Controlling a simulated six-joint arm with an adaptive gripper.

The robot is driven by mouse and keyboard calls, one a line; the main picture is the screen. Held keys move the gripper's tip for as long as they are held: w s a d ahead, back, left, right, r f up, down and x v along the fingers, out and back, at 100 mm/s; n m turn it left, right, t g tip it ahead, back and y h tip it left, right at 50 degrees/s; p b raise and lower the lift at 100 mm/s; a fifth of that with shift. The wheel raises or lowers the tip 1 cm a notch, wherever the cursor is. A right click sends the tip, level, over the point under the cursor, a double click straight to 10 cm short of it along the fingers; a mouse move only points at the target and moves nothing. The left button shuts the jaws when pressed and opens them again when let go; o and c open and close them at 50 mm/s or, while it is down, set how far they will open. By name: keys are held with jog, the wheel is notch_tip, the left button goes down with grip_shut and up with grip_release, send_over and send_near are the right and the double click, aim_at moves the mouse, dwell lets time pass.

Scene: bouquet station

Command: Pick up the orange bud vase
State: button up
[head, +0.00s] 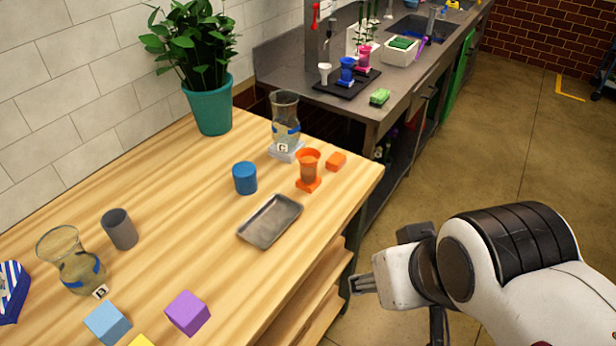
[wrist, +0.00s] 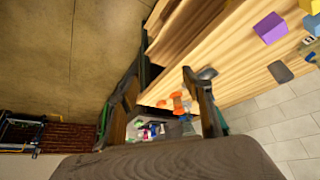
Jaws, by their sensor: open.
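The orange bud vase (head: 308,167) stands upright on an orange square base near the right edge of the wooden table in the head view. It also shows small in the wrist view (wrist: 177,101), between my gripper's fingers but well beyond them. My gripper (head: 362,284) is off the table's right side, in front of the table edge, apart from the vase. In the wrist view my gripper (wrist: 165,100) is open and empty.
An orange block (head: 336,161), a blue cylinder (head: 245,178), a grey metal tray (head: 270,222) and a glass vase (head: 286,120) on a pale base surround the orange vase closely. A plant in a teal pot (head: 210,105) stands behind. The table's middle is mostly clear.

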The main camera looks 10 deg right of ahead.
jog(key=w+d+t+h, duration=0.2)
jog(key=w+d, duration=0.3)
jog(key=w, duration=0.7)
jog(key=n+t+y, duration=0.3)
jog(key=t, duration=0.1)
send_near(314, 164)
jog(key=d+r, duration=0.3)
jog(key=d, duration=0.3)
jog(key=shift+w+a+f+n+t+y, duration=0.15)
jog(key=shift+w+a+f+n+y, duration=0.1)
jog(key=shift+w+a+f+y, duration=0.65)
jog(key=shift+w+a+f+n+t+y, duration=0.2)
jog(key=shift+w+a+f+y, duration=0.45)
jog(key=shift+f, duration=0.5)
jog(key=shift+w+a+f+n+t+y, duration=0.2)
jog(key=shift+w+a+f+y, duration=0.4)
jog(key=shift+a+f, duration=0.4)
jog(key=shift+d, duration=0.1)
jog(key=shift+f, duration=0.1)
jog(key=shift+x, duration=1.2)
